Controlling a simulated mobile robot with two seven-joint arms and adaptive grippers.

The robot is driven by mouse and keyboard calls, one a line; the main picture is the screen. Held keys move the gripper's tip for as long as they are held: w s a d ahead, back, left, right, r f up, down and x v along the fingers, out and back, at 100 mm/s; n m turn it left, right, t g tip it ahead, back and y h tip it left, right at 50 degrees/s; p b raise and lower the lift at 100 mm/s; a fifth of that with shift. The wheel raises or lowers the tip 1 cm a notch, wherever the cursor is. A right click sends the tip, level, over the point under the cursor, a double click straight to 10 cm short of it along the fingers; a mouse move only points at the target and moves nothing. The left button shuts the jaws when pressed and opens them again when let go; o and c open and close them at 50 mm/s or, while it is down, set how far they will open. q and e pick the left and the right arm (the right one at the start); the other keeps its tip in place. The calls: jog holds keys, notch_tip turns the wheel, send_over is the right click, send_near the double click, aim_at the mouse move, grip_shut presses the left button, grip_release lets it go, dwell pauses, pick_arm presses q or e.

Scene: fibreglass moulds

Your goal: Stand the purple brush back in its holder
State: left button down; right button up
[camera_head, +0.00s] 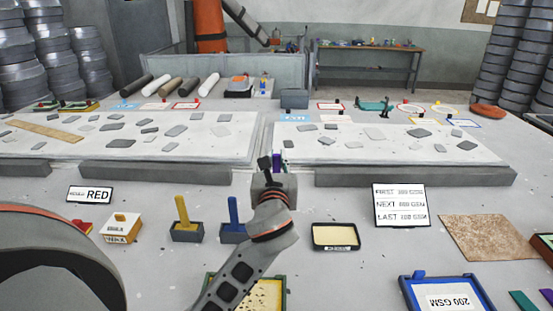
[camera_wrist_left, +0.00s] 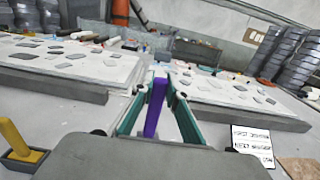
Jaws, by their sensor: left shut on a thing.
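The purple brush (camera_wrist_left: 154,108) stands roughly upright between the teal fingers of my left gripper (camera_wrist_left: 157,88) in the left wrist view. In the head view my left gripper (camera_head: 277,165) is near the middle, shut on the purple brush (camera_head: 276,160), mostly seen from behind. A yellow brush (camera_head: 182,211) stands in a dark holder (camera_head: 187,236). A blue brush (camera_head: 233,210) stands in a blue holder (camera_head: 230,237) beside my left arm. I see no empty holder; my arm hides part of the table there. My right gripper is not in view.
A black-rimmed tray (camera_head: 335,248) lies right of my arm, near a printed sign (camera_head: 400,205). A blue frame (camera_head: 440,280) and a brown mat (camera_head: 488,238) lie further right. Two white mould slabs (camera_head: 350,155) with grey front edges lie beyond the gripper.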

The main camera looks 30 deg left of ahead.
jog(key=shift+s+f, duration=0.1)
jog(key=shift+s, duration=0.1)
pick_arm(q)
jog(key=shift+f, duration=0.1)
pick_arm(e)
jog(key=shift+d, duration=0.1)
